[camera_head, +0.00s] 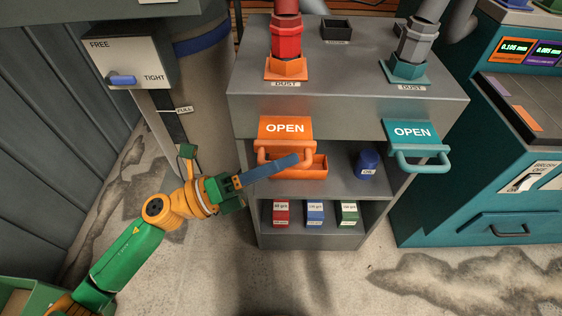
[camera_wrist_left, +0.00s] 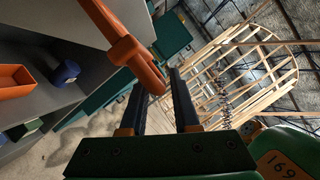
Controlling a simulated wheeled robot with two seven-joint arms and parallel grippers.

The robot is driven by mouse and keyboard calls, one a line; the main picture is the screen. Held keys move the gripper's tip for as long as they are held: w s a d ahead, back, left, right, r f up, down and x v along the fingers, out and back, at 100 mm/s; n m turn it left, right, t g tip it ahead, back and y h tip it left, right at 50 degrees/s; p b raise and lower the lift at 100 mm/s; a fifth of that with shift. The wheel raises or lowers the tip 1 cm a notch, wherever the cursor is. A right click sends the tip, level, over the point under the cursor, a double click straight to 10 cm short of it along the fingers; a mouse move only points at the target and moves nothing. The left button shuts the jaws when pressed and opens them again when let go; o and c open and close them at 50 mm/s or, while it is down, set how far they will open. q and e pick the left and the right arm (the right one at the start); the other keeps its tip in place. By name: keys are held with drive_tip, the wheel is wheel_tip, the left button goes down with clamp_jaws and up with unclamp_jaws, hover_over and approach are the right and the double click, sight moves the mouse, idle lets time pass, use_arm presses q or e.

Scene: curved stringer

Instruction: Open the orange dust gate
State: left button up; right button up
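The orange dust gate (camera_head: 285,129), a flat plate marked OPEN with a looped orange handle, sticks out from the front of the grey cabinet, below the red dust pipe (camera_head: 286,38). My left gripper (camera_head: 296,160) reaches in from the left, its blue fingers crossing in front of the handle and hiding part of its lower bar. In the left wrist view the orange handle (camera_wrist_left: 137,58) lies at the fingertips, its rounded end between the two dark fingers, which stand apart with a gap. Contact with the handle is not clear. My right gripper is not in view.
A teal gate (camera_head: 413,132) with a similar handle is to the right. The cabinet shelves hold an orange bin (camera_head: 314,168), a blue jar (camera_head: 366,163) and small boxes (camera_head: 315,212). A teal machine (camera_head: 500,215) stands at right, a grey drum (camera_head: 205,100) at left. Floor in front is clear.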

use_arm(q)
drive_tip(key=b+v, duration=0.2)
drive_tip(key=v, duration=0.5)
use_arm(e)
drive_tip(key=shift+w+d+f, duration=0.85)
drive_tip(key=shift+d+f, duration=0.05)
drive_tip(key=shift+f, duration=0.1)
